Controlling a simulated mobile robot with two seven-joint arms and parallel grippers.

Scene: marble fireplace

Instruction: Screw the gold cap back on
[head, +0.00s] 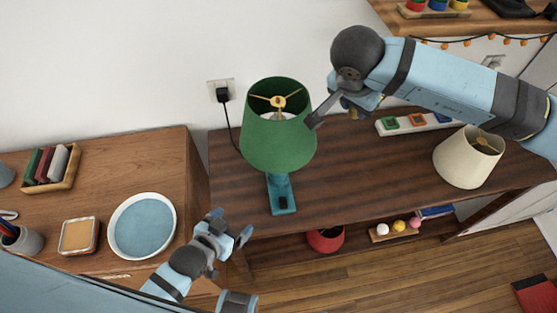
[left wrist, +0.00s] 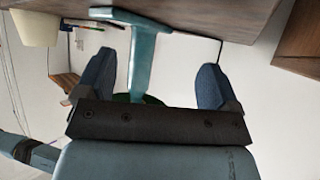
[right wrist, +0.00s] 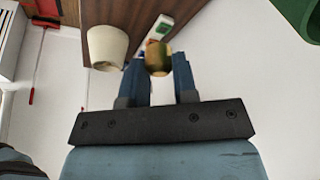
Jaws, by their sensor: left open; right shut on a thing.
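The lamp with a green shade (head: 278,138) stands upright on the dark wooden table. Its teal base (head: 282,196) shows below the shade, and a gold fitting (head: 279,102) with arms shows in the shade's open top. My right gripper (head: 358,108) is to the right of the shade, apart from it. It is shut on the gold cap (right wrist: 159,59), which shows between its fingertips in the right wrist view. My left gripper (head: 231,226) is open and empty, in front of the table and left of the lamp base. The teal lamp stem (left wrist: 143,65) shows between its fingers in the left wrist view.
A cream lampshade (head: 466,158) and a white strip with coloured squares (head: 412,122) are on the table's right. A cabinet at left bears a blue-centred plate (head: 142,226). A cord runs from the wall outlet (head: 221,92) behind the lamp.

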